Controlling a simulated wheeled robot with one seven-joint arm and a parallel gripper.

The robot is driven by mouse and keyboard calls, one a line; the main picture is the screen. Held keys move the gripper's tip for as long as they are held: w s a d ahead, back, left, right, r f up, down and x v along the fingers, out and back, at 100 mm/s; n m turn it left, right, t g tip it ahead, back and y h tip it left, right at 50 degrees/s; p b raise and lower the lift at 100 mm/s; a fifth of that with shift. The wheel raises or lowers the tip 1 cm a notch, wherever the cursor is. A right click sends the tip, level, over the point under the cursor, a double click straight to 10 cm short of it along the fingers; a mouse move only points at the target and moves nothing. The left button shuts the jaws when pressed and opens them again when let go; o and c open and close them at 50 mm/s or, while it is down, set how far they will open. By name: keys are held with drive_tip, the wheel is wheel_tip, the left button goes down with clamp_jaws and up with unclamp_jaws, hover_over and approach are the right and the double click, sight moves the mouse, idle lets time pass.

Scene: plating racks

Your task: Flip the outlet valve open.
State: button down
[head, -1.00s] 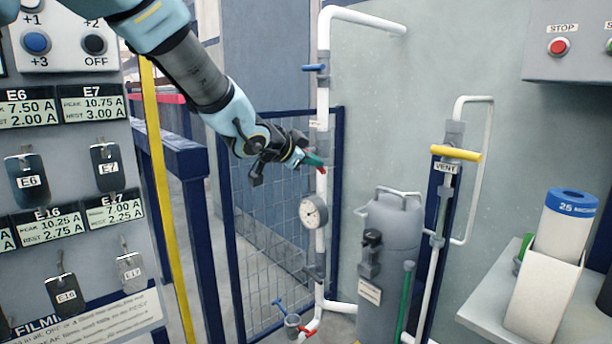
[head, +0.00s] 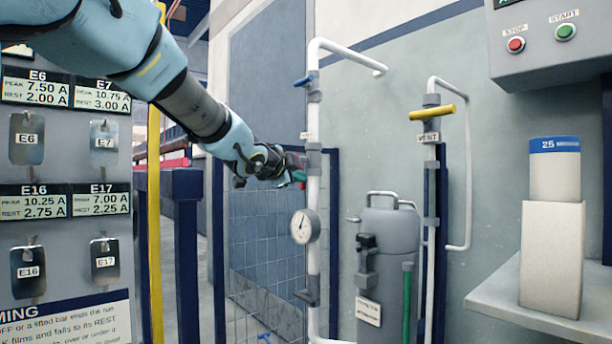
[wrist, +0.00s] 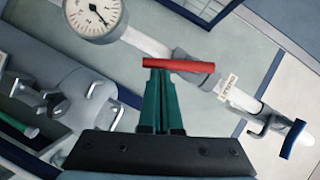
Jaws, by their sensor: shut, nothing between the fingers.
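A red lever (wrist: 178,65) sits on the white vertical pipe (wrist: 150,42), above the round gauge. A small tag (wrist: 227,87) hangs on the pipe beside it, its text too small to read. In the wrist view my gripper's green fingers (wrist: 160,70) are shut and empty, with their tips at the left part of the red lever, touching or just short of it. In the head view my gripper (head: 299,176) is at the pipe, and only a bit of red (head: 297,158) shows behind it. The lever's exact angle to the pipe is hard to tell.
The gauge (head: 305,227) is just below on the pipe, and a blue-handled valve (head: 303,81) is above. A grey tank (head: 390,240) and a yellow-handled vent valve (head: 432,112) stand to the right. A mesh gate (head: 255,250) is behind.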

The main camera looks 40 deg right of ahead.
drive_tip(key=w+f+m+h+b, duration=0.1)
drive_tip(key=m+b, duration=0.1)
drive_tip(key=b, duration=0.4)
drive_tip(key=w+f+m+t+b, duration=0.1)
drive_tip(key=m+b, duration=0.1)
drive_tip(key=b, duration=0.4)
drive_tip(key=shift+w+d+h, duration=0.1)
drive_tip(key=shift+w+h, duration=0.05)
drive_tip(key=shift+h, duration=0.25)
drive_tip(key=shift+r, duration=0.1)
